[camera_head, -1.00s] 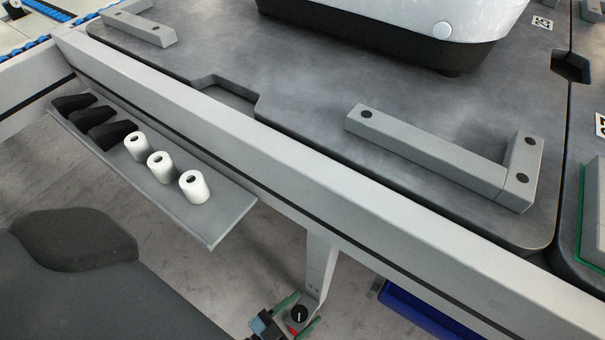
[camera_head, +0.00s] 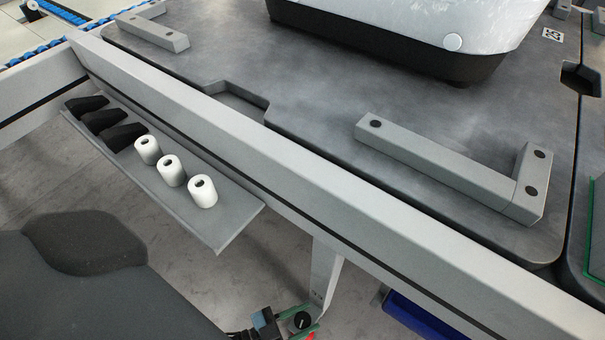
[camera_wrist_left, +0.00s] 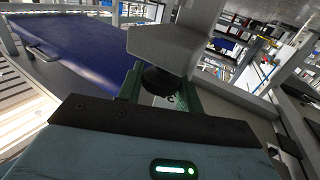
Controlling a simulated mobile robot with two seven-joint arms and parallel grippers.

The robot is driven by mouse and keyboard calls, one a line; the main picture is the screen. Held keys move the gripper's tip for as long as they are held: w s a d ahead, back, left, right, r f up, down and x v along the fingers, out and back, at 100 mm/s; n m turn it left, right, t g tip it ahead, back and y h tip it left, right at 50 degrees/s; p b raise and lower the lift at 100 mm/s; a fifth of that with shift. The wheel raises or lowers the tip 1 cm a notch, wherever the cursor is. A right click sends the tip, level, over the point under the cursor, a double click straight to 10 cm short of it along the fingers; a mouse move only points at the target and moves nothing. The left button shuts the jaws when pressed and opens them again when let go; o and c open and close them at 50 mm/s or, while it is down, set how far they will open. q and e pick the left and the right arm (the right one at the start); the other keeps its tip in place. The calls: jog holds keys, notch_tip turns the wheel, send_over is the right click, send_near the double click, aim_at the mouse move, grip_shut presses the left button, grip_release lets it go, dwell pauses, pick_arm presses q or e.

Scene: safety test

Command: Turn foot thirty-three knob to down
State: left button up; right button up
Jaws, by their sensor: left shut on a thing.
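A black round knob (camera_head: 300,321) with a white pointer line sits on the foot of a grey leg (camera_head: 324,270) under the table frame, at the bottom of the head view. My left gripper (camera_head: 303,322) has green fingers on two opposite sides of the knob and is shut on it. In the left wrist view the dark knob (camera_wrist_left: 162,80) shows between the green fingers, in front of the grey bracket (camera_wrist_left: 175,42). The pointer looks tilted in the head view. Labels by the knob are too small to read. My right gripper is not in view.
A long light-grey beam (camera_head: 290,180) runs above the knob. A grey shelf (camera_head: 235,228) with white cylinders and black wedges hangs left of the leg. A blue bin (camera_head: 420,318) stands right of it. A dark-blue panel (camera_wrist_left: 85,50) is in the wrist view.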

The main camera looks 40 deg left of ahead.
pick_arm(q)
jog(key=shift+w+a+m+g+h, duration=0.1)
jog(key=shift+m+g+h, duration=0.5)
jog(key=shift+m+h, duration=0.25)
jog(key=shift+m+g+h, duration=0.65)
jog(key=shift+g+h, duration=0.15)
jog(key=shift+h, duration=0.25)
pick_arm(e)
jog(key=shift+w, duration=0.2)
pick_arm(q)
jog(key=shift+g, duration=0.3)
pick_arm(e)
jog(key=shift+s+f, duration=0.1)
pick_arm(q)
jog(key=shift+m+h, duration=0.3)
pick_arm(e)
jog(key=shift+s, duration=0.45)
